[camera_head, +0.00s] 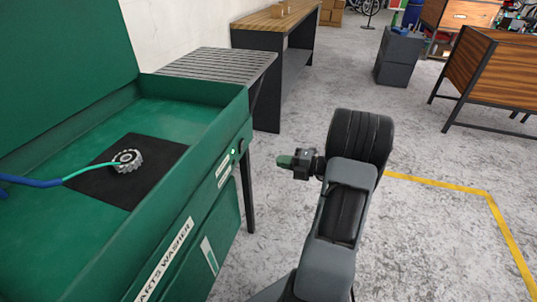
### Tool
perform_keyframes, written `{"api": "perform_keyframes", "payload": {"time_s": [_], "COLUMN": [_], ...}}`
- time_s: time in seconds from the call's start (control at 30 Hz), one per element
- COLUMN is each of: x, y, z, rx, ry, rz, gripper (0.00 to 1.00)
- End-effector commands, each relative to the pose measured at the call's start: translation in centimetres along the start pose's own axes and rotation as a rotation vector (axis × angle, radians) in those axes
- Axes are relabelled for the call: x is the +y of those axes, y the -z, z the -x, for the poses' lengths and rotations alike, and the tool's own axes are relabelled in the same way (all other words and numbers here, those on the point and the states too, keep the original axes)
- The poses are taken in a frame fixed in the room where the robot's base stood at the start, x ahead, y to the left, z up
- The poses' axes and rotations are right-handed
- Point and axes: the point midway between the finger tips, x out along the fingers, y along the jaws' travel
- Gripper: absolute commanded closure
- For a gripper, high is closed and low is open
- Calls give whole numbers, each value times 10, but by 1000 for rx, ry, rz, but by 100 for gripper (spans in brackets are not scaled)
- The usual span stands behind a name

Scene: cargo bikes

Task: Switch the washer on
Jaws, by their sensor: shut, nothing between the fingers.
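The green parts washer (190,232) stands at the left with its lid (60,60) raised. On its front face, near the far corner, are a small bright green spot (234,152) and a dark round knob (243,146). Which of these is the switch I cannot tell for sure. My gripper (283,161) is shut and empty, its green fingertips pointing left toward that front face. A gap of floor shows between the fingertips and the washer.
A metal sprocket (127,161) sits on a black mat (105,187) in the basin, beside the tip of a blue-green hose (35,182). A slatted grey table (215,62) stands behind the washer. A wooden-topped bench (275,20) is beyond.

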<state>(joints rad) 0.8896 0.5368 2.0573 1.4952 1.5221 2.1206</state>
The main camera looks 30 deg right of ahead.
Motion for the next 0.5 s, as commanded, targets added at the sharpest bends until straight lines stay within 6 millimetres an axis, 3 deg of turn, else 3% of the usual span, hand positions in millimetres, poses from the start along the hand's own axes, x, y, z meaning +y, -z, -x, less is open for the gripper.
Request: {"api": "perform_keyframes", "payload": {"time_s": [0.2,0.5], "x": [-3,-4], "y": [0,1], "z": [16,18], "rx": [1,5], "ry": [0,0], "rz": [0,1], "gripper": [100,100]}}
